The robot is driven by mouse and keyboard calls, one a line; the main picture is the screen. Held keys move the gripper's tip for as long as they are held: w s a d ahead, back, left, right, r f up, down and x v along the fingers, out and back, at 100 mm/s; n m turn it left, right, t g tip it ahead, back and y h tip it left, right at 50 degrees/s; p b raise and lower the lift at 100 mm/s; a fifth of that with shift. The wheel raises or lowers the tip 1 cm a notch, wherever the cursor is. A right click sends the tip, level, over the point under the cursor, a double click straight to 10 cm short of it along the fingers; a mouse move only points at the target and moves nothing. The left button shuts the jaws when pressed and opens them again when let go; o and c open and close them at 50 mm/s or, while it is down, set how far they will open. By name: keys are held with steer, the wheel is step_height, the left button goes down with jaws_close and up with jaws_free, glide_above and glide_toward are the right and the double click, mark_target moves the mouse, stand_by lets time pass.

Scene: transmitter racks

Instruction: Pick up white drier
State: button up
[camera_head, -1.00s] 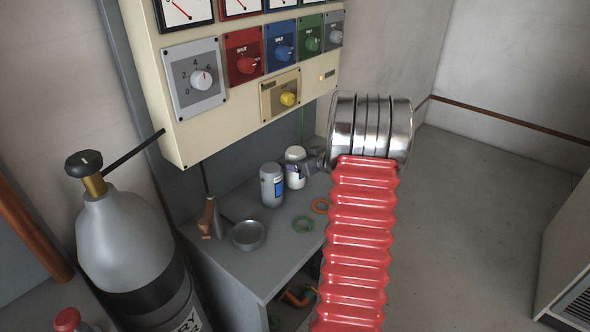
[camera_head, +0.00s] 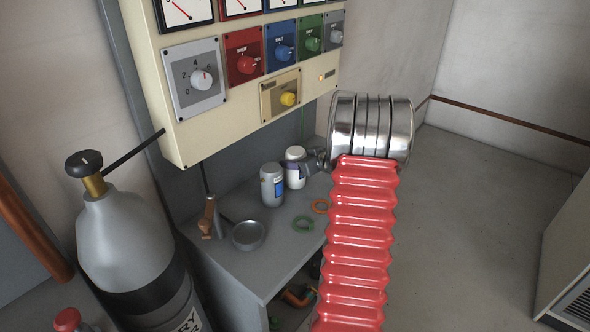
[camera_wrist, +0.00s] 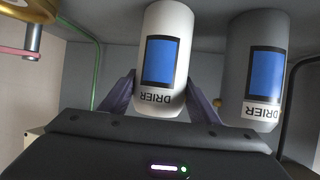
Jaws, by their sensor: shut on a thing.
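The white drier (camera_head: 294,168) is a white canister with a blue panel. My gripper (camera_wrist: 162,103) is shut on the white drier. In the head view my gripper (camera_head: 307,168) is small and reaches it from the right. I cannot tell whether the drier touches the bench.
The grey drier (camera_head: 272,186) stands close beside the white one. The control panel (camera_head: 165,135) overhangs the bench. A grey cylinder (camera_head: 125,240) stands at left.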

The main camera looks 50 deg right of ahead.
steer(key=shift+r, duration=0.1)
steer(key=shift+s+r, duration=0.2)
steer(key=shift+r, duration=0.15)
step_height(320, 180, up, 7)
steer(key=shift+f, duration=0.15)
steer(key=s+d, duration=0.1)
steer(key=s, duration=1.8)
steer(key=shift+s+d+f, duration=0.25)
steer(key=shift+s+d, duration=0.05)
steer(key=shift+d, duration=0.05)
steer(key=shift+s, duration=0.1)
